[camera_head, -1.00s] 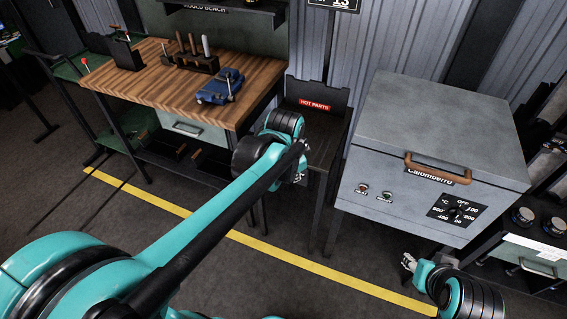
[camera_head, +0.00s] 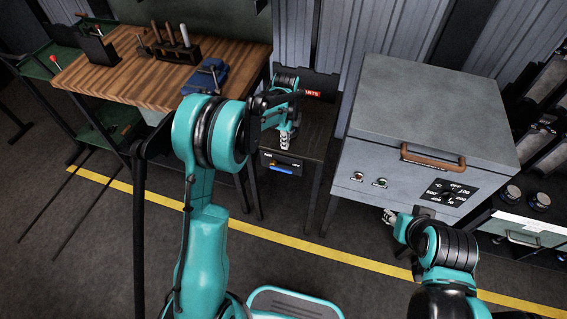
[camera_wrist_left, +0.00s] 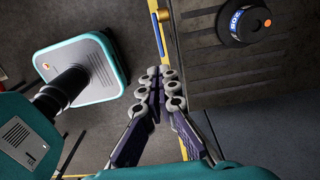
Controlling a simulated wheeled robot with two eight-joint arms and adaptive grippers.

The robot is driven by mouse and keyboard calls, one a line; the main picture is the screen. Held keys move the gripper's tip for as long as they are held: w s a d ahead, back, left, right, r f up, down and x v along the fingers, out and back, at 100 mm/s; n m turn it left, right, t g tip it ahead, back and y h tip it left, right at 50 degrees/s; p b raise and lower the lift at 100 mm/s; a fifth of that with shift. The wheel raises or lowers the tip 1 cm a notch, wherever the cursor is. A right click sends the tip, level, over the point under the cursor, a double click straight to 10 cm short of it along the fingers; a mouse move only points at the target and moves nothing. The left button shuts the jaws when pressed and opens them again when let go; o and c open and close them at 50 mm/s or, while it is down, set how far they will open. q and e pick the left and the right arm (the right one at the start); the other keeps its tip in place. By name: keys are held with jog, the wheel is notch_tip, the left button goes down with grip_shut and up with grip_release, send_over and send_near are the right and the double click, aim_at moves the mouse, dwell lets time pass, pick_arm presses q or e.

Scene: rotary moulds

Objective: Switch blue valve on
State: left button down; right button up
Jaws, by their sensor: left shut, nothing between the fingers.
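My left gripper (camera_head: 285,140) is over the dark stand under the "hot parts" sign, fingers pointing down. In the left wrist view (camera_wrist_left: 160,76) its fingers are together and empty. A panel with a blue and yellow mark (camera_head: 284,165) is on the stand's front, just below the gripper. I cannot tell whether this is the blue valve. In the left wrist view, a black round part with a blue label and orange dot (camera_wrist_left: 242,20) is beyond the fingers, apart from them. My right gripper (camera_head: 389,215) is by the oven's lower front; its fingers are too small to read.
The grey oven (camera_head: 430,120), with a copper handle and dial, stands right of the stand (camera_head: 313,155). The wooden workbench (camera_head: 130,85) with a blue vice is at left. A yellow floor line (camera_head: 290,243) runs in front. Shelves with black round parts (camera_head: 511,193) are at right.

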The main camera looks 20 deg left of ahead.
aim_at(285, 170)
pick_arm(q)
notch_tip(285, 170, down, 14)
jog(key=b, duration=0.5)
dwell(0.5)
